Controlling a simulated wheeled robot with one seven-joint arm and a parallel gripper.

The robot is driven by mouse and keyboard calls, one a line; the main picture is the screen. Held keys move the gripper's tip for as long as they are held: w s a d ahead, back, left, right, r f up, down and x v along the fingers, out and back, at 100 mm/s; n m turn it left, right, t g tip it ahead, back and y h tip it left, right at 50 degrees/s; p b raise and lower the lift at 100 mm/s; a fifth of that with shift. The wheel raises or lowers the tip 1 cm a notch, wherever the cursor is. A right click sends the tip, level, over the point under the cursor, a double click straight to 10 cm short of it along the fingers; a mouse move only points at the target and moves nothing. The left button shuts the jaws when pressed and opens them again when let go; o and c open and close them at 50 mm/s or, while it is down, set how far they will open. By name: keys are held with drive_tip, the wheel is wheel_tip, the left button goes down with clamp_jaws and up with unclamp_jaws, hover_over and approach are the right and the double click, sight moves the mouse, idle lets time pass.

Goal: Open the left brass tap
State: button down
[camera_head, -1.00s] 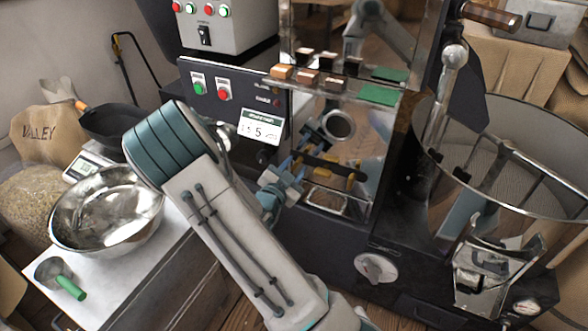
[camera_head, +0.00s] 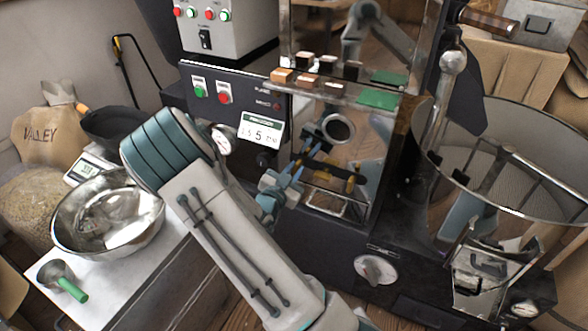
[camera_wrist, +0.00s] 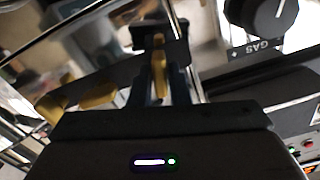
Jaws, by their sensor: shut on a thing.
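My gripper (camera_head: 296,168) is at the front of the roaster's glossy panel, left of centre in the head view. In the wrist view my gripper (camera_wrist: 159,62) is shut on a narrow brass tap lever (camera_wrist: 159,72), which stands between the two dark fingers. A second brass piece (camera_wrist: 90,97) shows to the left on a dark bar; I cannot tell whether it is the other tap or a reflection. In the head view a brass piece (camera_head: 352,183) shows right of my gripper. The held lever is mostly hidden there by my fingers.
A round cooling bin (camera_head: 500,208) stands at right. A steel bowl (camera_head: 107,213) and a green-handled scoop (camera_head: 62,279) are on the left table.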

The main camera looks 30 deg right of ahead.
drive_tip(key=shift+n+p, duration=0.7)
drive_tip(key=shift+n, duration=0.9)
drive_tip(key=c, duration=1.4)
unclamp_jaws()
drive_tip(key=shift+c, duration=0.2)
drive_tip(key=p+v, duration=0.1)
drive_tip(key=v, duration=1.3)
drive_tip(key=shift+p, duration=0.4)
drive_tip(key=shift+d, duration=0.1)
